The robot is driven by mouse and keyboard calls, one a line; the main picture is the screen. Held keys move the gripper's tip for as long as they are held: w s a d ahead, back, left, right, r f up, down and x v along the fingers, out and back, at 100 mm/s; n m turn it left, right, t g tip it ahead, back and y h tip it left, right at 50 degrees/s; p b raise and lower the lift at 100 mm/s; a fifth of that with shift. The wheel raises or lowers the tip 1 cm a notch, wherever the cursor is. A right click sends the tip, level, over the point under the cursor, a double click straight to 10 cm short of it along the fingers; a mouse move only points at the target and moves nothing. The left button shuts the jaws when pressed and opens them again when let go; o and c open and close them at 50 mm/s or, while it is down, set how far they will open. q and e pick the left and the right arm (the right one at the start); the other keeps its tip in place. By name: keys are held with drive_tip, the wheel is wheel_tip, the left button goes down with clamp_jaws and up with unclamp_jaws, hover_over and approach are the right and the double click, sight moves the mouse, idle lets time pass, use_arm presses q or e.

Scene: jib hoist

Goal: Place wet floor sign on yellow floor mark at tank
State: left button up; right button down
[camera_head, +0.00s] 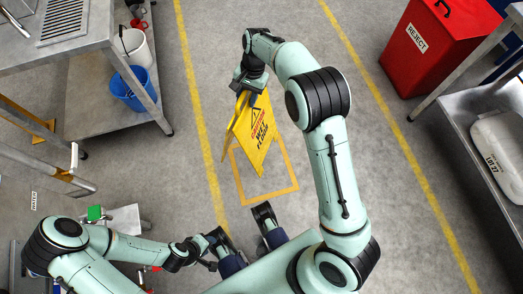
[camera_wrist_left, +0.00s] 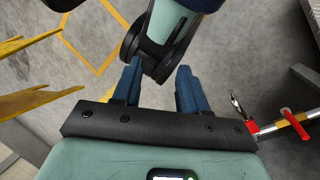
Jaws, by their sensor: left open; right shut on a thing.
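The yellow wet floor sign (camera_head: 252,135) is a folded A-frame with dark and red lettering. My right gripper (camera_head: 250,88) is shut on its top edge. The sign stands tilted in the picture, and its lower part overlaps the far-left part of the yellow floor mark (camera_head: 270,196), a rectangular outline. I cannot tell whether its feet touch the floor. In the left wrist view the sign (camera_wrist_left: 30,104) shows at the left edge, with lines of the floor mark (camera_wrist_left: 105,63) near the top. My left gripper (camera_wrist_left: 157,78) is open, its blue fingers apart and nothing held between them.
A steel bench (camera_head: 90,120) with a blue bucket (camera_head: 133,88) and a white bucket (camera_head: 133,47) stands left. A red REJECT bin (camera_head: 425,45) and a steel table (camera_head: 460,100) stand right. Yellow lane lines (camera_head: 185,60) run along the floor. Grey floor is clear right of the mark.

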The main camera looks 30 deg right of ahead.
sight(259, 102)
drive_tip(key=d+f+m, duration=0.1)
drive_tip(key=m, duration=0.2)
drive_tip(key=d+f+m+t, duration=0.1)
drive_tip(key=d+f+m, duration=0.1)
drive_tip(key=m, duration=0.1)
drive_tip(key=w+d+f+m+t+b, duration=0.1)
drive_tip(key=d+f+m, duration=0.1)
drive_tip(key=m, duration=0.1)
drive_tip(key=shift+f, duration=0.15)
drive_tip(key=shift+d+f+m, duration=0.35)
drive_tip(key=shift+f+m, duration=0.1)
drive_tip(key=shift+m, duration=0.25)
wheel_tip(259, 102, down, 14)
drive_tip(key=b, duration=0.4)
drive_tip(key=shift+f, duration=0.25)
drive_tip(key=shift+f+b, duration=0.45)
drive_tip(key=shift+f, duration=0.3)
use_arm(q)
drive_tip(key=w+a+f+n+t+y+b, duration=0.1)
drive_tip(key=w+a+f, duration=0.3)
drive_tip(key=f, duration=0.5)
drive_tip(key=w+t, duration=0.1)
drive_tip(key=w, duration=0.1)
drive_tip(key=shift+w+a+y, duration=0.3)
drive_tip(key=shift+w+a, duration=0.05)
drive_tip(key=shift+w, duration=0.05)
use_arm(e)
wheel_tip(259, 102, down, 4)
drive_tip(key=shift+r, duration=0.15)
